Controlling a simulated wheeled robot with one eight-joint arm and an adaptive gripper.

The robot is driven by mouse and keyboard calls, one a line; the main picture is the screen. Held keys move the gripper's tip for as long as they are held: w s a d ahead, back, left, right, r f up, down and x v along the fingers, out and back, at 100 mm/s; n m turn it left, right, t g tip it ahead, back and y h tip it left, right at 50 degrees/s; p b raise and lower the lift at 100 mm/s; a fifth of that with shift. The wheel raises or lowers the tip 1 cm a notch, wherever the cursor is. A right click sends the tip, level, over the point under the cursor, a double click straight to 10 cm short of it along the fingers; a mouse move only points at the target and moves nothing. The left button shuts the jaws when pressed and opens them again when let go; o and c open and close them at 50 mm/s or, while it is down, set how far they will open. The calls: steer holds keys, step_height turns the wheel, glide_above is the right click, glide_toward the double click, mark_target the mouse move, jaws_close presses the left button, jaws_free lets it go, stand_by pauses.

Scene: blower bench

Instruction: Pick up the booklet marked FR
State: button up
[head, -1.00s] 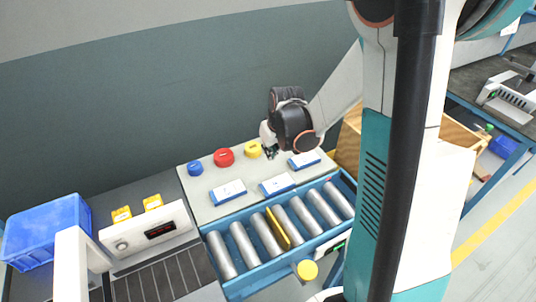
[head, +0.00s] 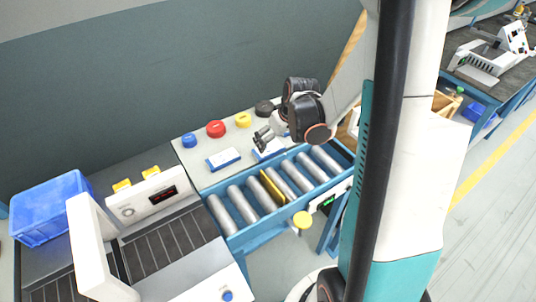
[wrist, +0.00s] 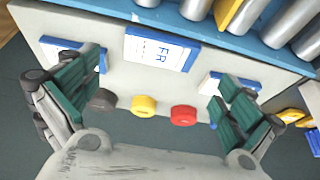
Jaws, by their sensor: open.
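The booklet marked FR (wrist: 158,50) is white with a blue edge and lies flat on the grey panel in the upper middle of the wrist view. It is the middle of three booklets, and in the head view it shows just below my gripper (head: 263,139). In the wrist view my gripper (wrist: 155,100) is open and empty. Its two green-padded fingers stand left and right of the FR booklet, apart from it. Another booklet (head: 223,158) lies to the left in the head view and is partly behind a finger in the wrist view. The third booklet (wrist: 68,48) is partly hidden by the other finger.
Blue (head: 189,140), red (head: 215,129), yellow (head: 243,120) and black (head: 264,107) round pieces stand behind the booklets. A roller conveyor (head: 232,240) with a yellow piece (head: 272,188) between its rollers runs in front. A blue crate (head: 45,212) stands at the left.

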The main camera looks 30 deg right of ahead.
mark_target(269, 149)
steer(key=b+x, duration=0.3)
steer(key=x, duration=0.5)
steer(key=shift+w+a, duration=0.1)
steer(key=shift+w, duration=0.05)
steer(key=shift+r, duration=0.15)
steer(key=c, duration=0.8)
